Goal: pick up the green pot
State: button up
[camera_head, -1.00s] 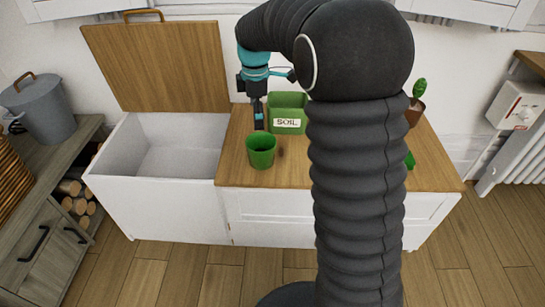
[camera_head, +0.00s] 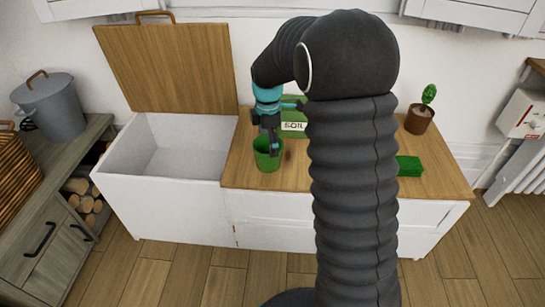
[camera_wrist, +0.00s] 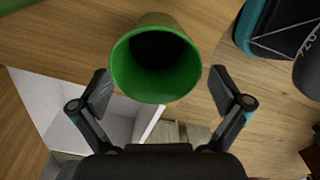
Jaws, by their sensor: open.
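The green pot (camera_head: 267,157) stands on the wooden top of the white bench, near its open compartment. In the wrist view the pot (camera_wrist: 156,84) shows its round open mouth and dark inside, just beyond and between the fingers. My gripper (camera_head: 271,146) is over the pot in the head view and partly overlaps it. In the wrist view my gripper (camera_wrist: 160,88) is open, with one finger on each side of the pot and a gap to both. Whether anything touches the pot cannot be told.
A green soil box (camera_head: 293,128) stands close behind the pot, partly hidden by my arm. The open bin (camera_head: 165,180) with its raised wooden lid (camera_head: 170,70) is to the left. A potted cactus (camera_head: 420,118) and a green block (camera_head: 409,166) are at the right.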

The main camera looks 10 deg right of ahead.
notch_tip(320, 180, down, 5)
dwell(0.3)
jog(key=shift+c, duration=0.3)
jog(key=c, duration=1)
